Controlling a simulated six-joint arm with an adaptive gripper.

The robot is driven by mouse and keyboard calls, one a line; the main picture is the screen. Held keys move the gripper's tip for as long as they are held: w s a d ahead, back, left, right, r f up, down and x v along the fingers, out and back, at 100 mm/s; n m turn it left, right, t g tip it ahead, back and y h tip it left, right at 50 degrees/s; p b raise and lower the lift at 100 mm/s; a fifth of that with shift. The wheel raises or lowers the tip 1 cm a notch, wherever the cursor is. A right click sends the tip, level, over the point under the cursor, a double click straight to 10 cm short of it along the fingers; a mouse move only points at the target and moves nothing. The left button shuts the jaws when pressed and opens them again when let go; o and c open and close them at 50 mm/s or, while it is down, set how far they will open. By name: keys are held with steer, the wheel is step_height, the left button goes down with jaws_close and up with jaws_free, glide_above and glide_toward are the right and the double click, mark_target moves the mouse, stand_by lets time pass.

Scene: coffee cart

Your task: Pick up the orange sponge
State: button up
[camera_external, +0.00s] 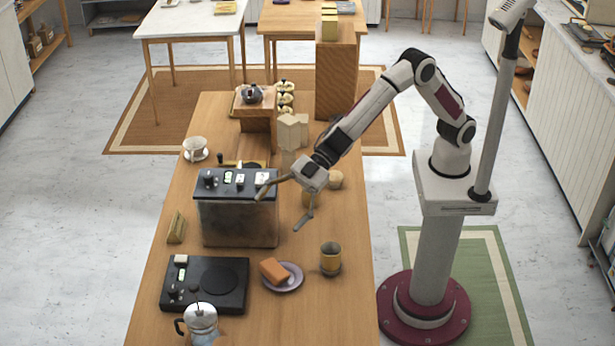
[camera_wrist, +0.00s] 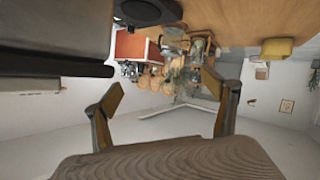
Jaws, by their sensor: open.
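The orange sponge (camera_external: 274,270) lies tilted on a small purple-grey plate (camera_external: 294,285) near the front of the wooden table in the external view. My gripper (camera_external: 286,205) is open and empty, up above the table beside the dark box-shaped machine, behind and above the sponge and well apart from it. In the wrist view my open gripper (camera_wrist: 163,112) shows two spread fingers with nothing between them. I cannot make out the sponge in the wrist view.
The dark machine (camera_external: 238,222) stands close to my gripper. A moka pot (camera_external: 201,322) stands in front. Wooden blocks (camera_external: 291,132) stand behind.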

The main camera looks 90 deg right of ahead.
steer(key=s+a+f+n+y, duration=0.1)
steer(key=a+f, duration=0.1)
steer(key=a, duration=0.2)
steer(key=m+g+h, duration=0.1)
glide_above(275, 268)
steer(key=s+d, duration=0.3)
step_height(275, 268, down, 6)
steer(key=shift+w+f, duration=0.1)
steer(key=shift+w, duration=0.15)
steer(key=shift+f, duration=0.1)
steer(key=shift+f, duration=1.65)
steer(key=shift+f, duration=0.4)
steer(key=f, duration=0.3)
steer(key=shift+w+a, duration=0.25)
steer(key=shift+a, duration=0.1)
steer(key=shift+x, duration=1.05)
